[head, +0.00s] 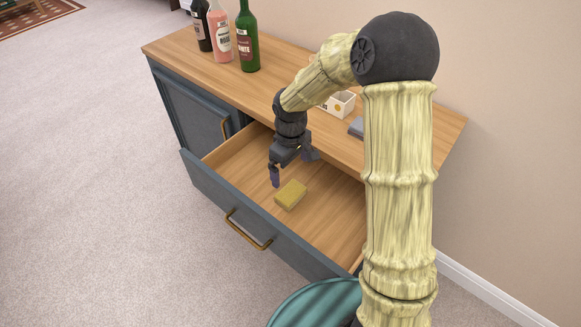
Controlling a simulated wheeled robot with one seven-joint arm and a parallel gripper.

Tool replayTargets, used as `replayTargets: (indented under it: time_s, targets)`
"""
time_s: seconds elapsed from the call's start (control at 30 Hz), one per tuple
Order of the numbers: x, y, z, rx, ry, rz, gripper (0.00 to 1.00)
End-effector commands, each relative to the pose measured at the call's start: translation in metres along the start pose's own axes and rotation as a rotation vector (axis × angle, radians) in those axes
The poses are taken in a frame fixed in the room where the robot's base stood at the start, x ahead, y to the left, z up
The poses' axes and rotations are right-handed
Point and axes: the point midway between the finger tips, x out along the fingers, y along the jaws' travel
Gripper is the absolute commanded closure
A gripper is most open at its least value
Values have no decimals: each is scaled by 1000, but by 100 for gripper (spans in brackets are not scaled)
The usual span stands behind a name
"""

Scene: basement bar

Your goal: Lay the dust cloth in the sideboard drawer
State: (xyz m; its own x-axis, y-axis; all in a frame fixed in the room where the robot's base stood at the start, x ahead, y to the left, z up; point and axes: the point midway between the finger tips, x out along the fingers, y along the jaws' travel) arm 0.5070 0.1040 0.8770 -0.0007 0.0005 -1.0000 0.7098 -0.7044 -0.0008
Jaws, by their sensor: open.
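The sideboard drawer (330,215) is pulled open, and its wooden floor is mostly bare. A small folded yellow block, which looks like the dust cloth (291,195), lies flat on the drawer floor near the front panel. My gripper (293,169) is open and empty, pointing down into the drawer just behind and above the cloth. A gap appears between the fingers and the cloth, though exact contact is hard to judge. The sideboard (184,50) has a wooden top and blue-grey fronts. My arm hides part of its right side.
A dark bottle (202,28), a pink bottle (220,38) and a green bottle (247,40) stand at the top's left end. A white box (341,104) and a grey item (356,127) sit near my arm. Carpet is clear at left.

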Motion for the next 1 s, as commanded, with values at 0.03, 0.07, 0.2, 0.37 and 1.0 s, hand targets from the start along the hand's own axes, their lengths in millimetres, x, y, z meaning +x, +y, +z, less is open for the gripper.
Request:
replayTargets:
  time_s: [0.03,0.07,0.2,0.37,1.0]
  targets:
    - [0,0,0,0,0,0,0]
    - [0,0,0,0,0,0,0]
    - [0,0,0,0,0,0,0]
    - [-1,0,3,8,1,3,0]
    - [-66,-30,160,647,169,93,0]
